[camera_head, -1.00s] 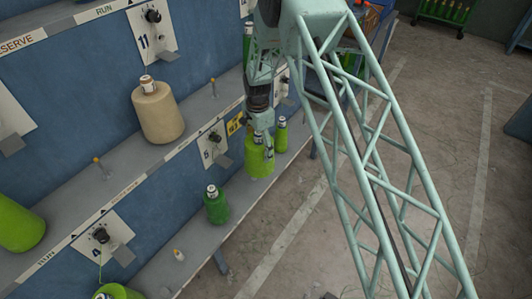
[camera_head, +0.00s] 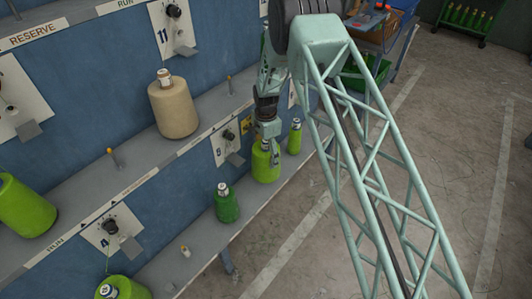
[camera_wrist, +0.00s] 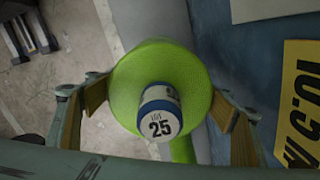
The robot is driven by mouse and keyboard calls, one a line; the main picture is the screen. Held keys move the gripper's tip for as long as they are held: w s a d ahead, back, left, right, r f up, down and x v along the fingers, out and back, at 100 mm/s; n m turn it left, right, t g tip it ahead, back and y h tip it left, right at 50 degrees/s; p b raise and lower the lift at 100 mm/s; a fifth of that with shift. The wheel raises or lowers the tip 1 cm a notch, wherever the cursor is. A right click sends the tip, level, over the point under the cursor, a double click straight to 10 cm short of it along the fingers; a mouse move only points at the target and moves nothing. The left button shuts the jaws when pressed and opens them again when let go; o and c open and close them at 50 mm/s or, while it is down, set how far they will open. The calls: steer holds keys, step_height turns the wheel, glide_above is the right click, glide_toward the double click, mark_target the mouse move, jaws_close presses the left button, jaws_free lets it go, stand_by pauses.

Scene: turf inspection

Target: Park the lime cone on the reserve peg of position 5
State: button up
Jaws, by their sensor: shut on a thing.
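The lime cone (camera_head: 265,167) is upright in my gripper (camera_head: 268,150) at the lower shelf, to the right of the dark green cone (camera_head: 227,204). In the wrist view the lime cone (camera_wrist: 190,65) is seen from above, with a white and blue core marked 25. The tan finger pads of my gripper (camera_wrist: 160,105) are on either side of it. The position 5 plate (camera_head: 226,142) is on the blue panel to the upper left of the lime cone. Any peg under the cone is hidden, and I cannot tell whether its base touches the shelf.
A slim lime package (camera_head: 295,137) stands close behind the held cone. A yellow sign (camera_head: 247,125) is on the panel beside position 5. A cream cone (camera_head: 173,107) is on the upper shelf. Open floor lies right.

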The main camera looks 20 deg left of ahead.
stand_by(0.4)
steer(key=shift+f+b, duration=0.45)
steer(key=shift+f, duration=1.65)
steer(key=shift+w+a+f, duration=0.1)
steer(key=shift+a+f, duration=0.15)
steer(key=shift+f, duration=0.1)
steer(key=o, duration=1.6)
steer(key=shift+f, duration=0.1)
steer(key=shift+d+r+p, duration=0.1)
steer(key=shift+r+p, duration=0.25)
steer(key=shift+r, duration=1.75)
